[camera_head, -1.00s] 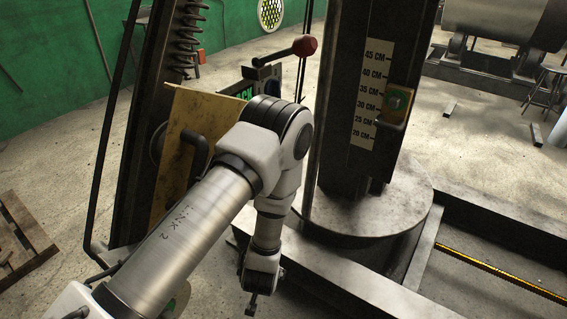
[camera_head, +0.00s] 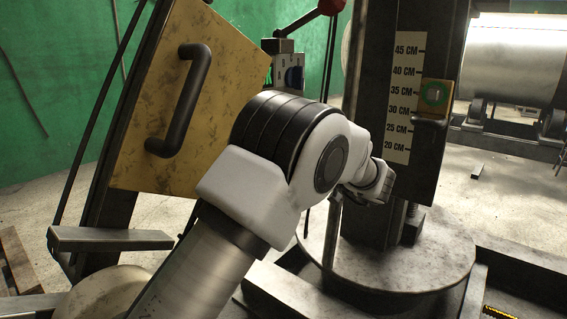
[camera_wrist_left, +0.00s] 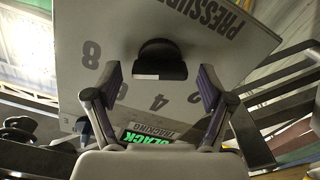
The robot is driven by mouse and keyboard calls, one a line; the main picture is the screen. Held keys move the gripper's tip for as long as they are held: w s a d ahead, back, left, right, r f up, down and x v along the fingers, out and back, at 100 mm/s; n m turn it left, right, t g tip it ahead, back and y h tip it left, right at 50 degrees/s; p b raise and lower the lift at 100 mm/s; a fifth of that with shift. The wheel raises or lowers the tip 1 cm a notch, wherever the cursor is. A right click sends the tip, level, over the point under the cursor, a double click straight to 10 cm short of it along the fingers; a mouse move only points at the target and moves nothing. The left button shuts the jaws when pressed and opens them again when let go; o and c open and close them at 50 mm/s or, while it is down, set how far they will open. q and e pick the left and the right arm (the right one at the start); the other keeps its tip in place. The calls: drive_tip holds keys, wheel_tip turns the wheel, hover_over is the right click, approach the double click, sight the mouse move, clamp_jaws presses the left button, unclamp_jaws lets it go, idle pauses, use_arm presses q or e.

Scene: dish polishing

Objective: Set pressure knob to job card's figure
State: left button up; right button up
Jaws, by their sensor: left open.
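In the left wrist view, a pale panel lettered PRESSURE (camera_wrist_left: 230,50) fills the upper middle, tilted, with figures including 8, 6 and 4. A dark round knob (camera_wrist_left: 160,58) sticks out from it with a pale mark on its lower edge; I cannot tell which figure it points to. My left gripper (camera_wrist_left: 160,80) is open, its fingers spread to either side below the knob, apparently not touching it. In the head view my left wrist ends by the column and the fingers cannot be made out. No job card is readable.
A yellow board with a black handle (camera_head: 200,60) leans left. A red-knobbed lever and small box with a blue knob (camera_head: 294,77) stand behind.

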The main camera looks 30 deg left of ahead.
use_arm(q)
drive_tip(key=shift+a, duration=0.5)
drive_tip(key=shift+c, duration=0.3)
drive_tip(key=c, duration=1.1)
